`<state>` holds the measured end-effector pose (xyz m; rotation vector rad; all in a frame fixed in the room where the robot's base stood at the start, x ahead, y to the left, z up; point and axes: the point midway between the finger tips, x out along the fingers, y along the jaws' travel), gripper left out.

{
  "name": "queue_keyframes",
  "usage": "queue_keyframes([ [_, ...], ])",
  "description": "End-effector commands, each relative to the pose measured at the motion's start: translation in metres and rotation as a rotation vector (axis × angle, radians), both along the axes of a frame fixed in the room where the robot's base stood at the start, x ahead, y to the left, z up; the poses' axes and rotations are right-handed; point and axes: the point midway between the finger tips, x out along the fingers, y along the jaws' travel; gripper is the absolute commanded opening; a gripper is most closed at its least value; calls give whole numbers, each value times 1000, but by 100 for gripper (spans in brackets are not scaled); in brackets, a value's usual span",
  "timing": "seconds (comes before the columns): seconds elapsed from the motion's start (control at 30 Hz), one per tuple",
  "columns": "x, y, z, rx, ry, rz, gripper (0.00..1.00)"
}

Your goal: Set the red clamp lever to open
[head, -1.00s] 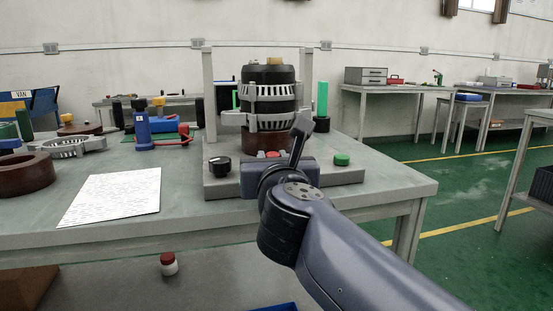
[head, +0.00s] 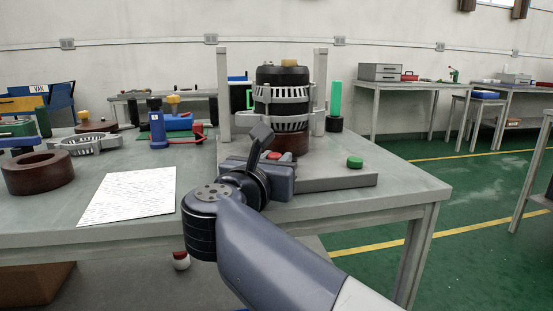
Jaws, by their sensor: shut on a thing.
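The red clamp lever shows only as a small red piece (head: 275,155) just beyond my gripper, low in front of the alternator (head: 282,95). My gripper (head: 279,164) is at the front of the grey fixture base (head: 335,182), right at this red piece and shut on it. My wrist and the gripper body hide the jaws, most of the lever and its pivot. I cannot tell the lever's exact angle. The alternator, black with silver slotted rings, stands upright between two grey posts (head: 320,92).
A green button (head: 355,162) is on the base to the right. A white sheet (head: 128,197), a brown ring (head: 38,172) and a silver slotted ring (head: 85,144) lie to the left. A blue device (head: 157,125) with a red part (head: 198,131) stands behind.

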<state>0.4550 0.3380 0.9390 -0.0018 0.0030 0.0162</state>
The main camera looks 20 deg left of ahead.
Motion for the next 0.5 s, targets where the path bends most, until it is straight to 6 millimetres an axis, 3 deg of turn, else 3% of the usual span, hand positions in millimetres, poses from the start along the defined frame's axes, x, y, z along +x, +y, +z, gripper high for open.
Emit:
queue_keyframes([
  [0.4,0,0,4,4,-7,-3,1],
  [0.43,0,0,4,4,-7,-3,27],
  [0.5,0,0,4,4,-7,-4,32],
])
